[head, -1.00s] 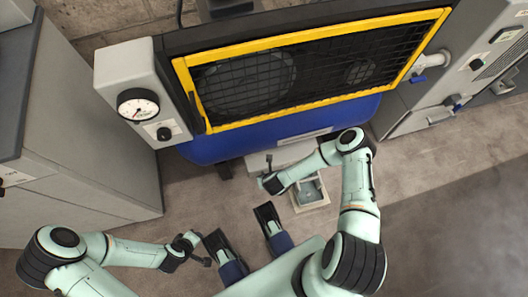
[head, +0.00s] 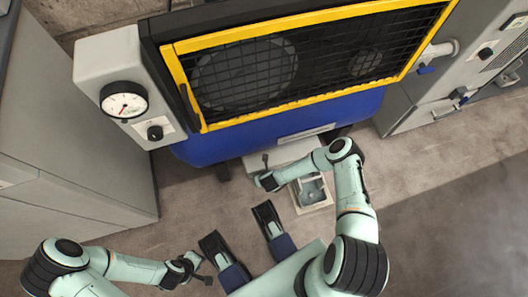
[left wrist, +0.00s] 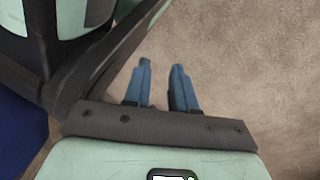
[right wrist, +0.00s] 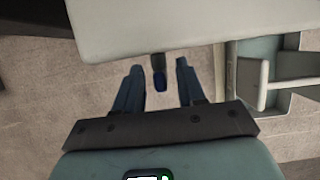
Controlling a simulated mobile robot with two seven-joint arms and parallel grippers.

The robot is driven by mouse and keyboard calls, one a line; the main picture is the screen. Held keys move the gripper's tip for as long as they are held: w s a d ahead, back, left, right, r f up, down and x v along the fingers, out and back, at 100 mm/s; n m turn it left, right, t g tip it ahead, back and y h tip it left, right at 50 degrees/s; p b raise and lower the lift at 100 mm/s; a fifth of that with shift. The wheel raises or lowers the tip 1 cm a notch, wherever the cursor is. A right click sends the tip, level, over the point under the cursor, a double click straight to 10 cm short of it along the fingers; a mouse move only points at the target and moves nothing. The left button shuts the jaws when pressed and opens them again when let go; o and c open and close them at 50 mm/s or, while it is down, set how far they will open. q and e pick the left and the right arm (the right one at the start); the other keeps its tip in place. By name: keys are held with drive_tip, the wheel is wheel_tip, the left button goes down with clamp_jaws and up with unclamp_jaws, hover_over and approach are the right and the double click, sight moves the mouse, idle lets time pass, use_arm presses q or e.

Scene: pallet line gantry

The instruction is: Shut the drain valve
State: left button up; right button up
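A small lever with a dark stem and a blue tip, which looks like the drain valve handle (right wrist: 160,78), hangs below a pale housing (right wrist: 150,25) in the right wrist view. My right gripper (right wrist: 158,85) is open, with one finger on each side of the handle and gaps visible on both sides. In the head view my right gripper (head: 266,182) is low in front of the blue tank (head: 270,135); the valve is hard to make out there. My left gripper (head: 205,275) is low at the left. In the left wrist view its fingers (left wrist: 160,80) are apart and empty.
An open pale tray (head: 312,205) stands on the floor right of my right gripper. Above the tank is a yellow-framed mesh guard (head: 300,70). A gauge box (head: 110,65) is at the left, grey cabinets (head: 430,110) at the right.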

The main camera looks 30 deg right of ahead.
drive_tip(key=shift+c, duration=0.4)
clamp_jaws()
use_arm(q)
drive_tip(key=shift+w+d+r+t+p, duration=0.15)
drive_tip(key=shift+w+r+t+p, duration=0.35)
drive_tip(key=shift+w+r, duration=0.45)
use_arm(e)
drive_tip(key=shift+w+a+f+n+g+h, duration=0.1)
drive_tip(key=shift+a+n+g+h, duration=0.15)
drive_tip(key=shift+h, duration=0.85)
drive_tip(key=shift+a+f+n+g+h, duration=0.1)
drive_tip(key=shift+a+n+g+h, duration=0.1)
drive_tip(key=shift+h, duration=0.9)
drive_tip(key=shift+w+a+f+n+g+h, duration=0.15)
drive_tip(key=shift+a+n+h, duration=0.1)
drive_tip(key=shift+h, duration=0.85)
use_arm(q)
drive_tip(key=shift+f, duration=0.15)
use_arm(e)
drive_tip(key=shift+s+r, duration=0.1)
drive_tip(key=shift+s, duration=0.05)
drive_tip(key=shift+o, duration=0.4)
unclamp_jaws()
use_arm(q)
drive_tip(key=shift+w, duration=0.1)
